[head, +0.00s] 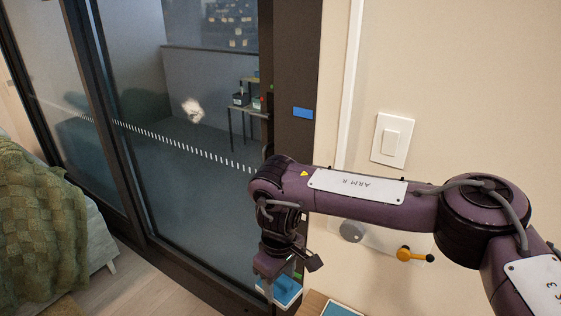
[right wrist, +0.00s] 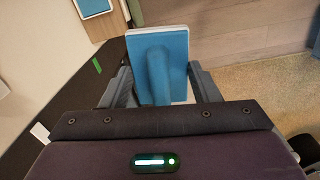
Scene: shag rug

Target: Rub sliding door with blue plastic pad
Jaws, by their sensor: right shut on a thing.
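The sliding door (head: 190,150) is a dark-framed glass door on the left of the head view, with a row of white dashes across it and a pale smudge (head: 192,109) on or behind the glass. My right gripper (head: 280,278) points down in front of the door's right end. It is shut on the blue plastic pad (head: 287,291), which has a white edge. In the right wrist view the pad (right wrist: 158,62) sits between both fingers of the right gripper (right wrist: 160,85). My left gripper is not in view.
A bed with a green knitted blanket (head: 40,230) stands at the left. A wooden surface with a blue-and-white item (head: 340,309) is below my right arm. A light switch (head: 392,140) and an orange-handled fixture (head: 410,254) are at the right wall. Wooden floor (head: 150,290) is clear beside the bed.

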